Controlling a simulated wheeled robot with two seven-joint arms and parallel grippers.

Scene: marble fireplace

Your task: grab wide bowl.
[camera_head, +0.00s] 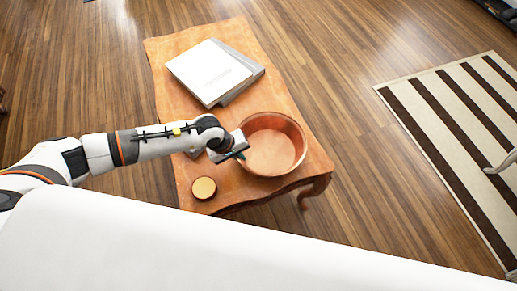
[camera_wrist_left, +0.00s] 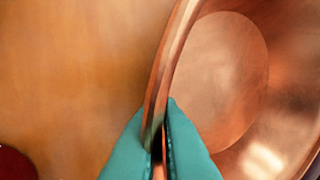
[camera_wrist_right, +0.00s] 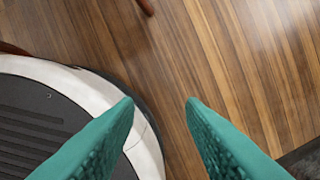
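The wide bowl (camera_head: 272,150) is copper-coloured and stands upright on the right end of a wooden table (camera_head: 178,97). My left gripper (camera_head: 240,155) is at the bowl's left rim. In the left wrist view the bowl (camera_wrist_left: 225,80) fills the right side, and the green fingers of my left gripper (camera_wrist_left: 162,140) sit on both sides of its wall, closed on the rim. My right gripper (camera_wrist_right: 160,100) shows in the right wrist view with its green fingers wide apart and nothing between them, above the floor.
White books or folders (camera_head: 212,72) lie stacked at the table's far end. A small round yellowish-topped item (camera_head: 204,188) stands near the table's front left edge. A striped rug (camera_head: 450,130) lies on the wooden floor to the right. Floor around the table is clear.

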